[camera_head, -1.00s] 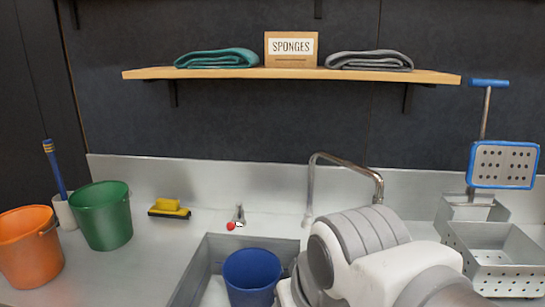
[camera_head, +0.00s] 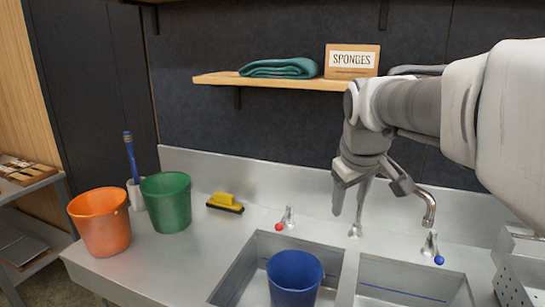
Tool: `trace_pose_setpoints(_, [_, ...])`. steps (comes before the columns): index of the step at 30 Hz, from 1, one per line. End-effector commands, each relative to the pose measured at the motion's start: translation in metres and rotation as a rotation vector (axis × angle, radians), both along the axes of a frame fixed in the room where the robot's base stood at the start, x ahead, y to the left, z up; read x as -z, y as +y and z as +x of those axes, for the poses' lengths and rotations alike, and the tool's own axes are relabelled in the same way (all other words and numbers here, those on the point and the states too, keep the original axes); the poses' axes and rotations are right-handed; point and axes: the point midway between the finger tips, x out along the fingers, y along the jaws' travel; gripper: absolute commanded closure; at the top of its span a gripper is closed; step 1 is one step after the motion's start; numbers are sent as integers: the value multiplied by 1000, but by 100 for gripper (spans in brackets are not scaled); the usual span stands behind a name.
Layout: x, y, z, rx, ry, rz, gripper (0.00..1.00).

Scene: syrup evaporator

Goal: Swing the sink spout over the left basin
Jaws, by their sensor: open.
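The metal sink spout (camera_head: 429,207) rises from a base between the two basins and bends down at its right end, on the side of the right basin (camera_head: 405,262). My gripper (camera_head: 372,192) is open with its fingers pointing down. In the picture it overlaps the spout's upright and hides part of the spout's upper run. I cannot tell whether it touches. The left basin (camera_head: 236,275) holds a blue bucket (camera_head: 295,278).
A red-marked tap (camera_head: 287,217) and a blue-marked tap (camera_head: 431,248) flank the spout. A shelf (camera_head: 212,80) hangs above; a perforated metal basket (camera_head: 520,275) is right.

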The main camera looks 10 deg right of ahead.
Motion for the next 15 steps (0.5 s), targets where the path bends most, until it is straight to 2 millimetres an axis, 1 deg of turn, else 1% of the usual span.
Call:
trace_pose_setpoints(1, [-22,-19,17,12,10,9,40])
trace_pose_setpoints(3, [-38,-44,38,14,16,18,40])
trace_pose_setpoints(5, [-50,-67,55,14,20,25,40])
trace_pose_setpoints(6, [-58,-84,65,14,21,31,40])
trace_pose_setpoints(10, [-76,-139,91,15,20,47,40])
trace_pose_setpoints(12, [-82,-166,101,14,19,54,40])
trace_pose_setpoints(15, [-87,-197,109,11,12,58,40])
